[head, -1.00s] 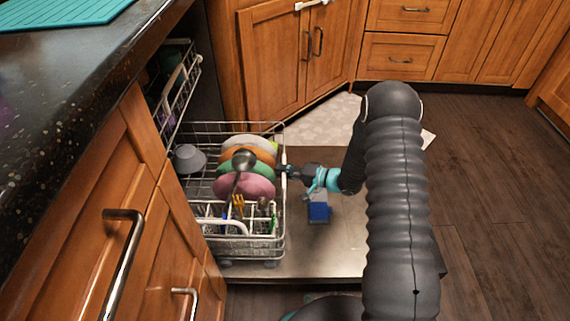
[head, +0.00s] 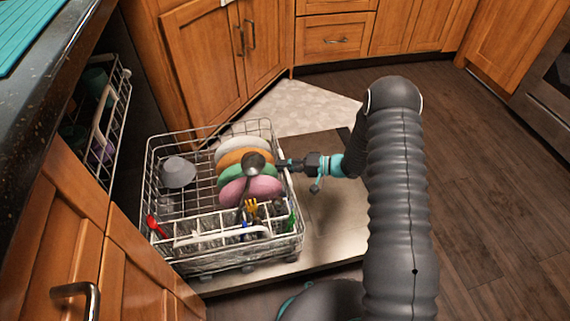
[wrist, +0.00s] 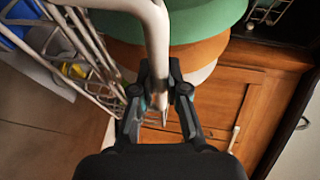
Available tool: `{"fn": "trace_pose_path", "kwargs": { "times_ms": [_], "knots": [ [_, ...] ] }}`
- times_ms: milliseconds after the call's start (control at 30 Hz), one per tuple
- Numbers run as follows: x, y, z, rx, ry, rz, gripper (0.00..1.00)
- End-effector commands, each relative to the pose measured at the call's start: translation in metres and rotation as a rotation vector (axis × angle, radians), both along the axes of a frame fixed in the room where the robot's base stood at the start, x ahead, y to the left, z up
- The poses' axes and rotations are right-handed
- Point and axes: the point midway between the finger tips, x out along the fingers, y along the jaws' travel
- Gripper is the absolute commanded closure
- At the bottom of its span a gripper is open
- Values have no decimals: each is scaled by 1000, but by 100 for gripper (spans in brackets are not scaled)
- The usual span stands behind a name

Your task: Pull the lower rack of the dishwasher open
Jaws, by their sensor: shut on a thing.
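The lower rack (head: 222,257) is a white wire basket standing out over the lowered dishwasher door (head: 335,232). It holds several plates, a grey bowl and a cutlery section. My gripper (head: 285,164) is at the rack's right side in the head view. In the wrist view my gripper (wrist: 160,95) is shut on the rack's thick white rim (wrist: 155,30), which passes between its fingers. The green plate (wrist: 210,18) and orange plate (wrist: 195,58) lie just beyond the rim there. The exact contact of the fingertips is partly hidden.
The upper rack (head: 100,120) shows inside the dishwasher at the left. Wooden cabinets (head: 195,60) stand behind the door. A dark counter (head: 40,100) edges the left. Wooden floor (head: 490,190) is clear at the right.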

Motion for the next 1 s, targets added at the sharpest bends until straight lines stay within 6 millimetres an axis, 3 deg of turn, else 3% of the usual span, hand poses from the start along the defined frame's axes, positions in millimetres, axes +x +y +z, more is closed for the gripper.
{"fn": "trace_pose_path", "kwargs": {
  "times_ms": [533,600,667,1000],
  "knots": [
    [2,0,1,0,-3,10,100],
    [2,0,1,0,-3,9,74],
    [1,0,1,0,-2,10,61],
    [0,-3,1,0,-1,9,61]
  ]
}}
